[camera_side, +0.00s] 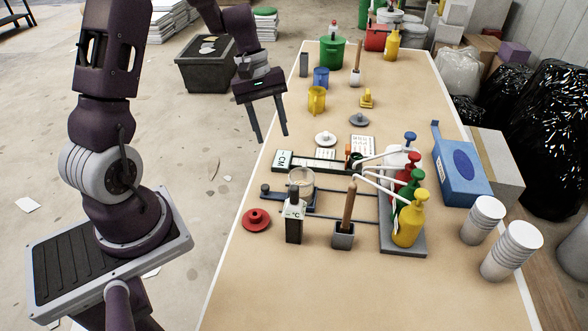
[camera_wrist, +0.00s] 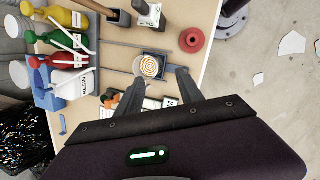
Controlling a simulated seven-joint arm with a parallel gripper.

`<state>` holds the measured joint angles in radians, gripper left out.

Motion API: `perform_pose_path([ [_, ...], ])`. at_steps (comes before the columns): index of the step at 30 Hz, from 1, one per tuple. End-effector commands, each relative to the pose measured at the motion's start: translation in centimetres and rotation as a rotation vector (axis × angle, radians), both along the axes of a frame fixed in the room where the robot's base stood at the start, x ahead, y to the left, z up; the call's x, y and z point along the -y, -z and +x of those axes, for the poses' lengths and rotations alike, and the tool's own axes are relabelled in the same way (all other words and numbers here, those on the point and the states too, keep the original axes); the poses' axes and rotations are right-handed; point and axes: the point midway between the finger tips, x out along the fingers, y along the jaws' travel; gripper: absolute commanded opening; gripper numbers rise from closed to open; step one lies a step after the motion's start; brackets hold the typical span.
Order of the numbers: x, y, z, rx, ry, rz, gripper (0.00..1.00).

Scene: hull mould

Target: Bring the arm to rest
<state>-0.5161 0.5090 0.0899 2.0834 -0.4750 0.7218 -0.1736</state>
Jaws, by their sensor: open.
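My gripper (camera_side: 270,138) hangs in the air beside the left edge of the workbench (camera_side: 262,205) in the side view. Its two fingers point down, are spread apart and have nothing between them. In the wrist view my gripper (camera_wrist: 162,76) shows both fingers apart, with the bench below. A clear cup (camera_side: 301,176) stands on a dark stand on the bench, apart from the fingers. From above, the cup (camera_wrist: 151,66) shows a swirl of orange and white inside.
Pump bottles in yellow (camera_side: 410,220), green, red and white stand in a rack at the right. A red lid (camera_side: 256,219), a black-and-white device (camera_side: 294,222) and a wooden-handled tool (camera_side: 348,212) stand nearer. A dark bin (camera_side: 205,68) is behind. Floor left of the bench is mostly clear.

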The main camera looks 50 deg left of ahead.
Motion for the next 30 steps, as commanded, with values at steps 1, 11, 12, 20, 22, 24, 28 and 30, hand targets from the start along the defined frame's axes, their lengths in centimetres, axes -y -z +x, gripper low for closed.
perform_pose_path([
  [1,2.5,-3.8,-0.5,0.066,0.12,0.047,0.44],
  [11,13.7,-16.4,-13.9,0.431,0.87,0.411,0.44],
  [12,14.0,-16.7,-15.3,0.463,0.927,0.45,0.44],
  [20,14.2,-16.9,-18.8,0.543,1.066,0.562,0.44],
  [22,14.2,-16.9,-18.8,0.542,1.066,0.561,0.44],
  [24,14.2,-16.9,-18.7,0.542,1.065,0.561,0.44],
  [28,14.2,-16.9,-18.7,0.543,1.063,0.56,0.44],
  [30,14.2,-16.9,-18.7,0.542,1.062,0.56,0.44],
])
